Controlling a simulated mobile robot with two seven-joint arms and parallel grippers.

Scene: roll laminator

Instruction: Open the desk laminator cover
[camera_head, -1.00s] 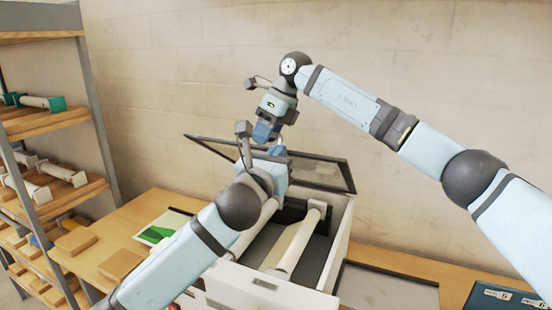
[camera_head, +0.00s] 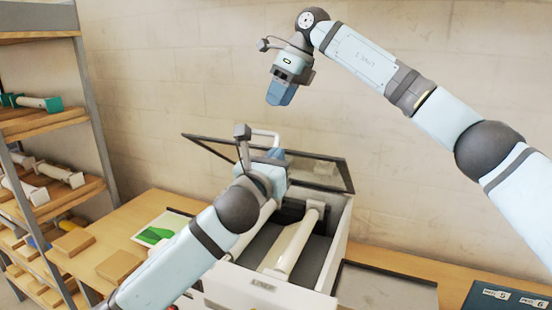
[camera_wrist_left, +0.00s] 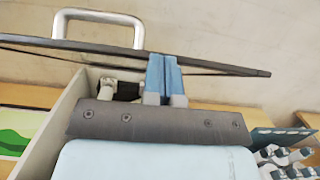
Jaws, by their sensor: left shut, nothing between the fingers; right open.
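The laminator (camera_head: 338,235) is a white box on the bench. Its dark-framed, see-through cover (camera_head: 318,172) stands raised and tilted at the back, with the inside exposed. A pale handle bar (camera_head: 266,134) is on the cover; it shows as a metal loop in the left wrist view (camera_wrist_left: 98,15). My left gripper (camera_head: 276,153) is shut and empty, close to the cover below the handle; its blue fingers (camera_wrist_left: 163,75) overlap the cover edge in the left wrist view. I cannot tell whether they touch. My right gripper (camera_head: 281,95) is open and empty, in the air above the cover.
A white roller (camera_head: 293,245) lies inside the laminator. A shelf rack (camera_head: 90,110) with rolls stands at the left. Wooden blocks (camera_head: 73,242) and a green-printed sheet (camera_head: 158,232) lie on the bench. A dark numbered panel (camera_head: 507,299) is at the right.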

